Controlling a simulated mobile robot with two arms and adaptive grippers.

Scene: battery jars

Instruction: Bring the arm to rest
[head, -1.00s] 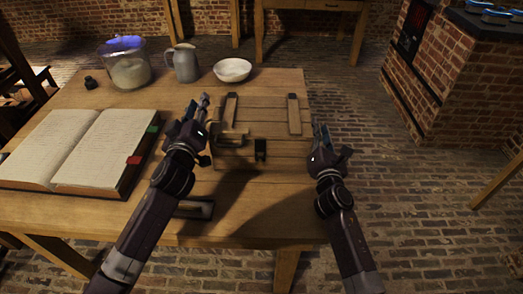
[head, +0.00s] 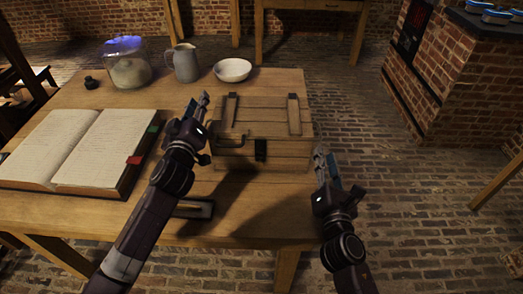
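My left gripper (head: 200,102) is over the table, by the left side of a wooden chest (head: 285,152). Its two fingers point away from me, and I cannot tell how far apart they are. Nothing shows between them. My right gripper (head: 321,152) is just past the table's right edge, to the right of the chest and apart from it. Its fingers point away from me with nothing visible in them; their gap is too small to judge. The chest has straps on its lid and a black latch (head: 260,149) in front; the lid looks shut.
An open book (head: 75,148) lies at the left. A glass jar (head: 127,72), a grey pitcher (head: 186,64) and a white bowl (head: 232,70) stand at the back of the table (head: 235,221). A dark-handled item (head: 194,209) lies near the front. The floor right of the table is clear.

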